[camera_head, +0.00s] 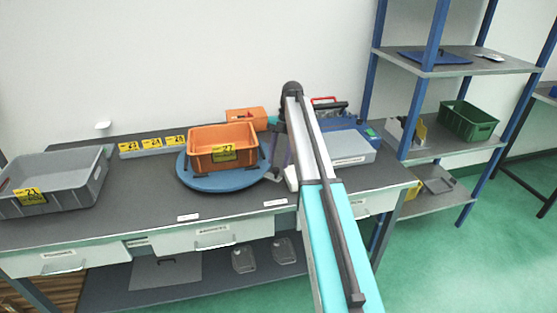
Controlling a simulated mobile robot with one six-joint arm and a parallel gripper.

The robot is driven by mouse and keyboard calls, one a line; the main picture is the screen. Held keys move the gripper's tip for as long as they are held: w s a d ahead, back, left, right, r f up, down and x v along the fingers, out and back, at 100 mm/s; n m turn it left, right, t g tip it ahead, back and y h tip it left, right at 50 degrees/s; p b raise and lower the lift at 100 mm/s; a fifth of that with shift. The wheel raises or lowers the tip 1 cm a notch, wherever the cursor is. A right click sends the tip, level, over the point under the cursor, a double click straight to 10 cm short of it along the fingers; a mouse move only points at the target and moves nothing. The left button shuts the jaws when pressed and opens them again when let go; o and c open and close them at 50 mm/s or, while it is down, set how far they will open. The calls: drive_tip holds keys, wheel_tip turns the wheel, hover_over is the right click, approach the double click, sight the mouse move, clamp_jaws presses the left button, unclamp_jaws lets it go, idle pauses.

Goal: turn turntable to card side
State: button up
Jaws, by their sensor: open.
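The blue round turntable (222,182) lies on the workbench, left of my arm. An orange crate (204,155) sits on it, with a yellow card (223,153) marked 27 on its front side, facing me. My gripper (275,177) is open and points down at the turntable's right edge. I cannot tell whether its fingers touch the rim. My arm hides part of the bench behind it.
A grey crate (75,165) with a yellow card stands at the bench's left end.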

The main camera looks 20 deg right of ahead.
drive_tip(key=p+v, duration=1)
drive_tip(key=v, duration=0.1)
idle(0.6)
drive_tip(key=shift+s, duration=0.15)
idle(0.5)
